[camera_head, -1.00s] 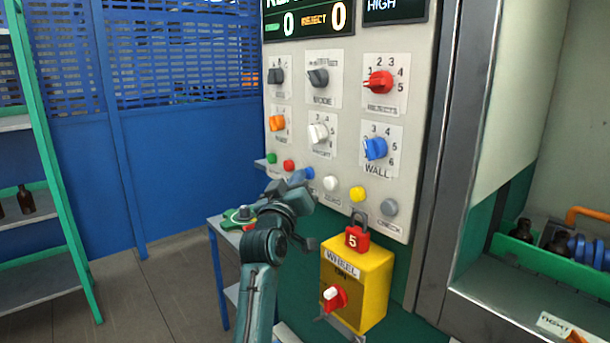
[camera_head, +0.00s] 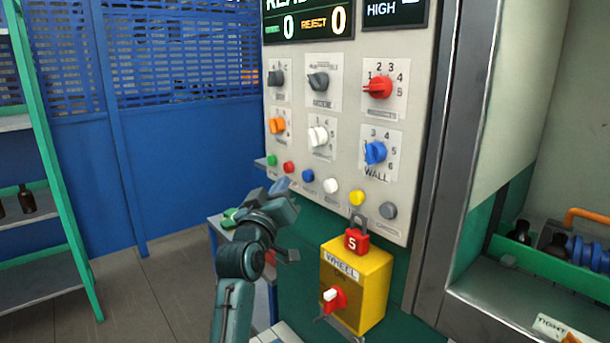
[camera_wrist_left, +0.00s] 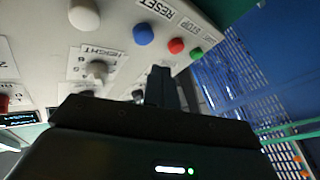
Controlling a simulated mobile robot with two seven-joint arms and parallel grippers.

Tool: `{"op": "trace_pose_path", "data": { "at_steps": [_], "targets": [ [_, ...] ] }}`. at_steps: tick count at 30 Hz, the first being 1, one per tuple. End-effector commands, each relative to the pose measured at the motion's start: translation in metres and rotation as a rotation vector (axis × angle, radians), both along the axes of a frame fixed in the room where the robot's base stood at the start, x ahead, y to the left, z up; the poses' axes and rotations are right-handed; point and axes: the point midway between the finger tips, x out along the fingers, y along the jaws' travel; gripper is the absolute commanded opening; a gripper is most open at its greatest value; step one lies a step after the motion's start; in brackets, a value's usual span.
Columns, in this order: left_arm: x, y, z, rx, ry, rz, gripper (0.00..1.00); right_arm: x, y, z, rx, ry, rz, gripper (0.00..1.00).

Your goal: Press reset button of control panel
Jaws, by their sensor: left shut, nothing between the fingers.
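The control panel (camera_head: 345,140) carries a row of push buttons along its lower edge. The blue button (camera_head: 308,175) sits between the red and white ones. In the left wrist view the blue button (camera_wrist_left: 143,34) has the RESET label beside it. My left gripper (camera_head: 281,187) is shut and empty, just below and left of the blue button in the head view, apart from it in the picture. In the left wrist view the closed fingers (camera_wrist_left: 161,86) point toward the panel, with the blue button beyond them. My right gripper is not in view.
Red (camera_head: 289,167), green (camera_head: 271,160), white (camera_head: 331,185), yellow (camera_head: 357,198) and grey (camera_head: 388,210) buttons share the row. Knobs fill the panel above. A yellow switch box (camera_head: 357,285) with a red padlock (camera_head: 356,241) stands below right. A small table (camera_head: 215,232) is behind my arm.

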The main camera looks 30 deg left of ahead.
Motion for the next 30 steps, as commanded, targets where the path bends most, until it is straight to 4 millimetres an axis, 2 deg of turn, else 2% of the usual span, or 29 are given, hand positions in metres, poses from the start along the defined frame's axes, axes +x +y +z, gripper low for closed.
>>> {"op": "trace_pose_path", "data": {
  "at_steps": [3, 9, 30],
  "targets": [
    [-0.012, 0.006, 0.000, 0.001, 0.002, 0.002, 0.00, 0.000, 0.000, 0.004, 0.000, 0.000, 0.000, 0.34],
    [-0.022, 0.009, 0.000, 0.001, 0.001, 0.001, 0.00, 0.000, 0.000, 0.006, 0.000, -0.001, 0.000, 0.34],
    [-0.022, 0.009, 0.000, 0.000, 0.001, 0.000, 0.00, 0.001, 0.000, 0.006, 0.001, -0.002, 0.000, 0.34]
  ]
}}
